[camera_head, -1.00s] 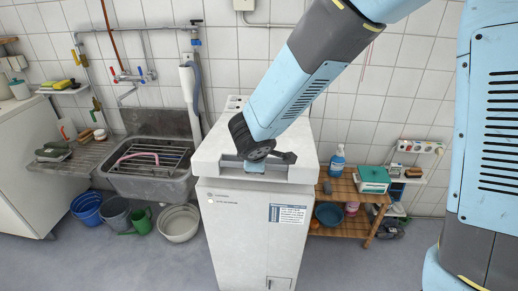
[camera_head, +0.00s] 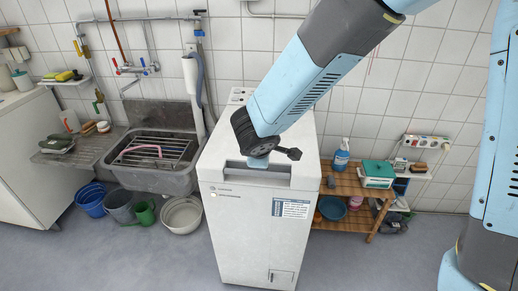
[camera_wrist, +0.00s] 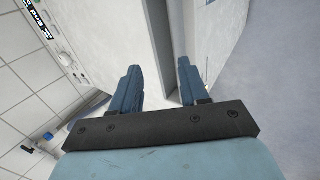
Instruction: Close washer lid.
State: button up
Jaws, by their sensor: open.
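The washer (camera_head: 245,235) is a white top-loading machine in the middle of the head view. Its lid (camera_head: 215,145) looks down and about level on the body, with a recess along its front edge. My gripper (camera_head: 258,162) points down at the front of the lid, near this recess; whether it touches cannot be told. In the wrist view my gripper (camera_wrist: 158,80) has its two blue fingers apart with nothing between them. A grey groove (camera_wrist: 178,40) runs between two white washer surfaces beyond the fingers. My arm hides part of the lid.
A sink (camera_head: 180,182) with a rack stands left of the washer, with buckets (camera_head: 90,200) and a basin (camera_head: 182,214) on the floor below. A wooden shelf (camera_head: 345,185) with bottles and boxes stands close on the right. The front floor is clear.

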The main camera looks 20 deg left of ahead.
jog(key=a+v, duration=0.1)
jog(key=v, duration=1.1)
jog(key=shift+d, duration=0.45)
jog(key=w+d+r+m+h, duration=0.1)
jog(key=w+d+r+m, duration=0.2)
jog(key=d, duration=0.7)
jog(key=w+d+r+m+h, duration=0.15)
jog(key=d+r+m, duration=0.35)
jog(key=d, duration=0.5)
jog(key=s+d+r+m, duration=0.1)
jog(key=s+d+m, duration=0.4)
jog(key=d, duration=0.3)
jog(key=s+d+r+m+g+y, duration=0.1)
jog(key=s+d+r+m, duration=0.1)
jog(key=s+d+m, duration=0.3)
jog(key=d+m, duration=0.1)
jog(key=d, duration=0.3)
jog(key=shift+r+m+g, duration=0.15)
jog(key=shift+m+g, duration=0.15)
